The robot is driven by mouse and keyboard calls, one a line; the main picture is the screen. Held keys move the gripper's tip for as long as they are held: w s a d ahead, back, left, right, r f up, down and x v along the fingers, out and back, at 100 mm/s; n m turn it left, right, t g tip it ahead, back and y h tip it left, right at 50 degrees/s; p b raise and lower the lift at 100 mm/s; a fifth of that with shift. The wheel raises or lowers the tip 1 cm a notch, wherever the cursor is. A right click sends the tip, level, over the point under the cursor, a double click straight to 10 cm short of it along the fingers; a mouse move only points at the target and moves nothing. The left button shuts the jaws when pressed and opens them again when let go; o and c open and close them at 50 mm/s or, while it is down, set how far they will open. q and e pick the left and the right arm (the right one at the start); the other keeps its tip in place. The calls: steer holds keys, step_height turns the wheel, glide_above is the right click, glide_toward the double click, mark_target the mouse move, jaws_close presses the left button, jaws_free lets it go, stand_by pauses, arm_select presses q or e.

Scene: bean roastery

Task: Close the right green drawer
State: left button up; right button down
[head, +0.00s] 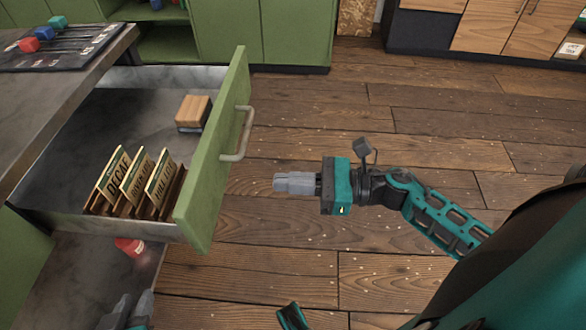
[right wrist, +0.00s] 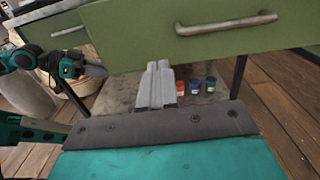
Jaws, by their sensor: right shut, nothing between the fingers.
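The green drawer (head: 211,160) stands pulled open at the left of the head view. Its front carries a pale bar handle (head: 239,136), which also shows in the right wrist view (right wrist: 226,24). My right gripper (head: 275,182) is shut and empty. It is right of the drawer front, apart from it, with its fingers pointing at the front just below the handle. My left gripper (head: 132,306) shows only its finger ends at the bottom edge of the head view, spread apart, below the drawer. It also shows at the left of the right wrist view (right wrist: 100,70).
The drawer holds upright label cards (head: 133,178) in a wooden rack and a wooden block (head: 193,112). A dark counter (head: 60,95) overhangs its left side. Small jars (right wrist: 195,88) stand on a shelf below. The wood floor (head: 300,120) to the right is clear.

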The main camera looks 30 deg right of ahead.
mark_target(218, 178)
steer(key=x, duration=1)
arm_select(q)
steer(key=shift+s, duration=0.15)
steer(key=shift+a, duration=0.1)
arm_select(e)
steer(key=shift+w, duration=0.1)
